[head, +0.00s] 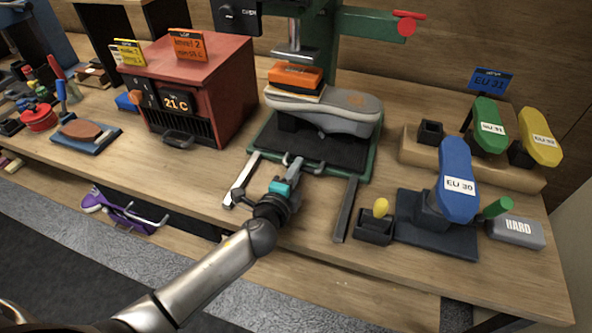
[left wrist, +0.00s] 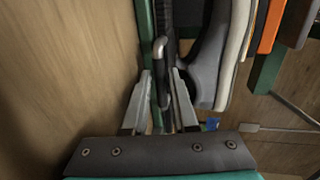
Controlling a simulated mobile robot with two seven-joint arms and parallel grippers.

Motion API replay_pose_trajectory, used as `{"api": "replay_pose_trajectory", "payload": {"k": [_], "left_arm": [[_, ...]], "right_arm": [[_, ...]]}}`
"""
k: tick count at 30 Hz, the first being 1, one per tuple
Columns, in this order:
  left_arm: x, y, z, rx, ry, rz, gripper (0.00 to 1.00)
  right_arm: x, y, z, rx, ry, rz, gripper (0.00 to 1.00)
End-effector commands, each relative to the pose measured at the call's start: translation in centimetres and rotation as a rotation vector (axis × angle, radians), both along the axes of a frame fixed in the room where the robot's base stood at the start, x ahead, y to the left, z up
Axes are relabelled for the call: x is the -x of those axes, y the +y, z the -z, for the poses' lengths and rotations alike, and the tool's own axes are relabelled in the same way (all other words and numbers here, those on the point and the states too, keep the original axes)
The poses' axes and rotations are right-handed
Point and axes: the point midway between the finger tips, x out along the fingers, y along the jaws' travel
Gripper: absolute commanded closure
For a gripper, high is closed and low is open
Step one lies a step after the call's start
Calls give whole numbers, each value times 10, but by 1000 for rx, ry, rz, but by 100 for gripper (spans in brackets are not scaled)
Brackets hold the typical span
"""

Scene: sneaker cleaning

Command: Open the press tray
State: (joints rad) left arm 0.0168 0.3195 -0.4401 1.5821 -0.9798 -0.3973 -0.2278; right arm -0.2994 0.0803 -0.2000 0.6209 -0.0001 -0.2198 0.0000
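The press tray (head: 345,154) is a black plate in a green frame under the press, at the back of two grey rails. A grey shoe (head: 345,118) with a light sole and an orange block (head: 296,77) above it sits over the tray. My left gripper (head: 292,168) is at the tray's front handle. In the left wrist view the handle (left wrist: 161,52) is a grey bar between the two fingers (left wrist: 163,72), which stand apart on either side of it. A small gap shows beside the bar; firm contact cannot be told. My right gripper is not in view.
The rails (head: 345,209) reach toward the table's front edge, with bare wood between them. A red heater box (head: 228,85) stands at left. A small black holder (head: 374,227) and a blue EU 30 form (head: 457,180) stand at right. The green press column (head: 352,50) rises behind.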

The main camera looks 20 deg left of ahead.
Motion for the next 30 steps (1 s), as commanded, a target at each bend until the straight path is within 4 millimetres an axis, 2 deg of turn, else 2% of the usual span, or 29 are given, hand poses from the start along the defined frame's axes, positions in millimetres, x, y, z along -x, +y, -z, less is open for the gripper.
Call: {"api": "replay_pose_trajectory", "payload": {"k": [2,9,30], "left_arm": [[0,0,0,0,0,0,74],[0,0,0,0,0,0,99],[0,0,0,0,0,0,100]], "right_arm": [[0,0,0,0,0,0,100],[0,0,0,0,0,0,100],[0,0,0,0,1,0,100]]}}
